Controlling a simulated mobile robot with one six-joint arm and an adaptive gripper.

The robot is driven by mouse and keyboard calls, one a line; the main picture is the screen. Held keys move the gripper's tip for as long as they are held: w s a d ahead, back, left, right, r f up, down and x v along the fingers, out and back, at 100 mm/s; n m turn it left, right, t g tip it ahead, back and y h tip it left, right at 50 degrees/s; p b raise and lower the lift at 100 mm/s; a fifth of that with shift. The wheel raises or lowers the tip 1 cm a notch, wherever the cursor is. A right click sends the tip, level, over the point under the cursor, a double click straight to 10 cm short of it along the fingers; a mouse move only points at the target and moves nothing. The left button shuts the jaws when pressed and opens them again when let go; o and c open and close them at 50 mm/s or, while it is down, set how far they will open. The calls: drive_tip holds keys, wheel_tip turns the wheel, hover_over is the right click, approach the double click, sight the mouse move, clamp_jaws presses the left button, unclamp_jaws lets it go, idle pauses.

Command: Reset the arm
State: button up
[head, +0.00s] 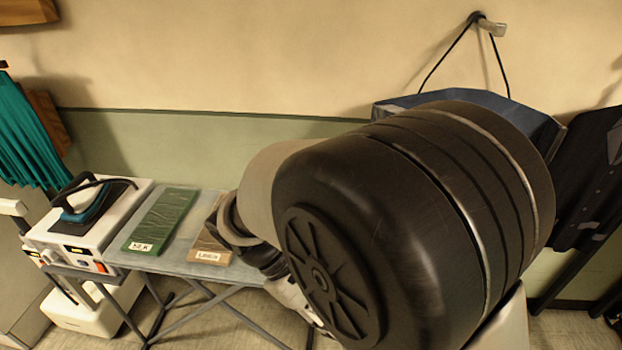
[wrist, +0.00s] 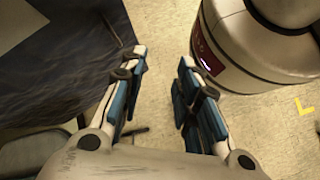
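My arm fills the right half of the head view, with a large dark joint close to the camera. My gripper (wrist: 160,85) shows in the wrist view with its two blue-padded fingers spread apart. Nothing is between the fingers; the floor shows through the gap. In the head view only a light part of the arm's far end shows below the dark joint, and the fingers cannot be made out there.
An ironing table (head: 185,262) holds a green packet labelled silk (head: 162,220), a brown packet (head: 212,245) and an iron (head: 92,203) on a white station (head: 110,235). A blue bag (head: 400,103) hangs on a wall hook (head: 490,26). Dark clothing (head: 590,180) hangs at right.

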drive_tip(key=s+d+r+m+t+y, duration=0.7)
drive_tip(key=d+r+m+y, duration=0.1)
drive_tip(key=r+m, duration=0.1)
drive_tip(key=shift+s+d+r+m+t, duration=0.15)
drive_tip(key=shift+d+r+m+t, duration=0.15)
drive_tip(key=shift+m, duration=0.6)
idle(0.5)
drive_tip(key=shift+f, duration=0.1)
